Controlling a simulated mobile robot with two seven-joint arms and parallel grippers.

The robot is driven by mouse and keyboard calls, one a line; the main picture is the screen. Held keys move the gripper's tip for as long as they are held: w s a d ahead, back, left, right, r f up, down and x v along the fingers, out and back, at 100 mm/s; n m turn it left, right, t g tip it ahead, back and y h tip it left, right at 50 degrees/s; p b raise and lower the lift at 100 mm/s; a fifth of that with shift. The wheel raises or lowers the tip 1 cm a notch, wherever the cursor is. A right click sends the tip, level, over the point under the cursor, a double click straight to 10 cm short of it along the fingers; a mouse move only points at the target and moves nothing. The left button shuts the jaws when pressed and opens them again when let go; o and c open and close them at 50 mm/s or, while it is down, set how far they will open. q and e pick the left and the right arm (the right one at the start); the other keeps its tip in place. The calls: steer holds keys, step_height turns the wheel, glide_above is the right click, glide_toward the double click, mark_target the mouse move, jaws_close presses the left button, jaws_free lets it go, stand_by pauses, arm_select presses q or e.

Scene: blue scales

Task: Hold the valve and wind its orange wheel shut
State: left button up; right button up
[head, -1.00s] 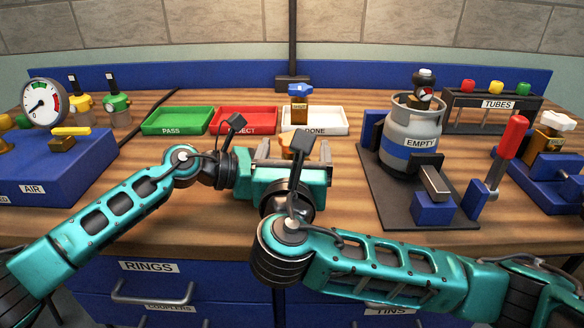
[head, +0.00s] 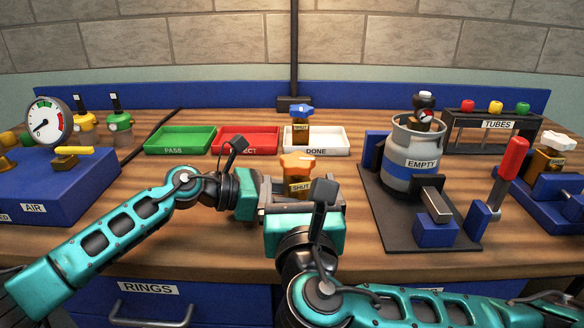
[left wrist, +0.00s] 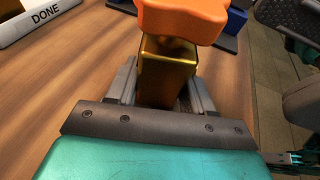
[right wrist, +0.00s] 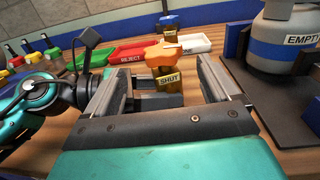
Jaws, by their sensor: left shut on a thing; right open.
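The valve has an orange lobed wheel (head: 298,162) on top of an upright brass body (head: 299,187) with a SHUT label. My left gripper (left wrist: 160,88) is shut on the brass body below the wheel, which also shows in the left wrist view (left wrist: 183,18). My right gripper (right wrist: 160,82) is open and empty. Its fingers point at the valve from the front. In the right wrist view the wheel (right wrist: 163,53) shows beyond and between these fingers, apart from them. Where the left fingers meet the body is partly hidden in the head view.
Behind stand a green PASS tray (head: 180,152), a red REJECT tray (head: 262,133) and a white DONE tray (head: 338,151) holding a blue-wheeled valve (head: 300,112). A grey gas cylinder (head: 410,170) and a red lever (head: 514,158) stand right. A blue AIR box (head: 85,185) stands left.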

mark_target(288, 155)
steer(key=d+n+y, duration=0.1)
steer(key=w+d+n+y, duration=0.1)
steer(key=y, duration=0.1)
steer(key=d+n+g+y, duration=0.1)
steer(key=y, duration=0.1)
steer(key=shift+w+f, duration=0.1)
steer(key=shift+w, duration=0.15)
steer(key=w+a+n+y, duration=0.1)
steer(key=w, duration=0.2)
steer(key=w+a+n+g+y, duration=0.1)
steer(key=w+a, duration=0.1)
steer(key=w, duration=0.1)
steer(key=w+a+g+y, duration=0.1)
steer(key=w, duration=0.1)
steer(key=shift+w+a+n+y, duration=0.15)
steer(key=shift+w+n+y, duration=0.25)
steer(key=shift+c, duration=0.4)
steer(key=c, duration=0.9)
